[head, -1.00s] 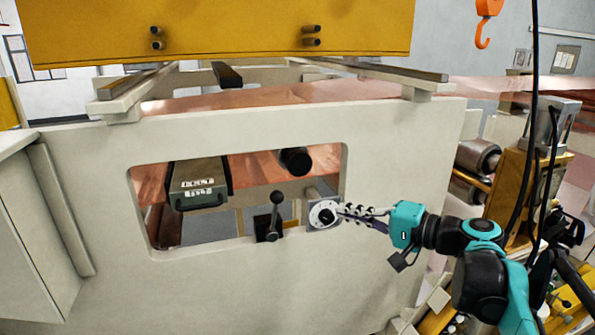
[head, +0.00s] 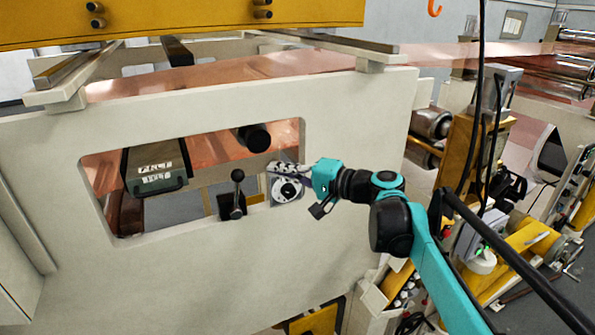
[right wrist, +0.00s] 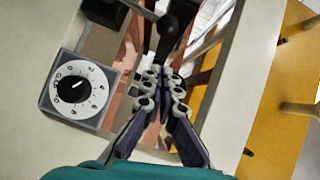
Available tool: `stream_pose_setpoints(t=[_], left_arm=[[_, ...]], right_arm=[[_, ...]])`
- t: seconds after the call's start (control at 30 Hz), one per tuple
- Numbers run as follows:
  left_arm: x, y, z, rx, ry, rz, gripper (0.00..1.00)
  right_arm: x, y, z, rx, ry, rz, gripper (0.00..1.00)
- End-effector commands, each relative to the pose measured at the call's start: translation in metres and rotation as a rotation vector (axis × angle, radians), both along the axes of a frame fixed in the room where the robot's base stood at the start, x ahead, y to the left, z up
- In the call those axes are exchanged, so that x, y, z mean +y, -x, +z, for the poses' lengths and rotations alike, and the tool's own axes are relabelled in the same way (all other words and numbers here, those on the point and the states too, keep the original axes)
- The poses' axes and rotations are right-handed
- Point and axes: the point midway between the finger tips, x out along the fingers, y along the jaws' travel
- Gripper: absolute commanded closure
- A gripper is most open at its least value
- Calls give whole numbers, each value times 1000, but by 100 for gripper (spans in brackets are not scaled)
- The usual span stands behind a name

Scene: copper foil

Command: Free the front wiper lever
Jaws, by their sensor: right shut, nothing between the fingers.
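The black lever (head: 237,192) with a ball knob stands nearly upright in a dark slotted base inside the machine's window opening. It also shows at the top of the right wrist view (right wrist: 168,27), just beyond my fingertips. A white round dial (head: 287,191) on a grey block is right of the lever; its OFF mark and numbers show in the right wrist view (right wrist: 80,90). My right gripper (head: 271,168) is shut and empty, just above the dial and right of the lever, apparently apart from it. In the right wrist view its fingertips (right wrist: 162,70) meet. My left gripper is out of view.
The pale machine panel (head: 200,280) frames the window. A black cylinder end (head: 253,138) sits above the lever, and a dark labelled box (head: 157,168) hangs at left. Copper foil (head: 200,85) runs behind. Yellow machinery (head: 530,250) stands at right.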

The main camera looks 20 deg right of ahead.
Motion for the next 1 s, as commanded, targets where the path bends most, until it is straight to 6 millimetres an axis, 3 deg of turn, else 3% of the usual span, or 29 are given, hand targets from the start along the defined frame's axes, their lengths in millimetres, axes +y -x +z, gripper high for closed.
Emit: stream_pose_setpoints(t=[0.07, 0.37, 1.0], left_arm=[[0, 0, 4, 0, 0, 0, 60], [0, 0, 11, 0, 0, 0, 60], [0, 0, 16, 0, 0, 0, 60]], right_arm=[[11, -13, 0, 0, 0, 5, 100], [44, -17, -8, 1, -1, 1, 100], [51, -18, -6, -1, 32, 0, 100]])
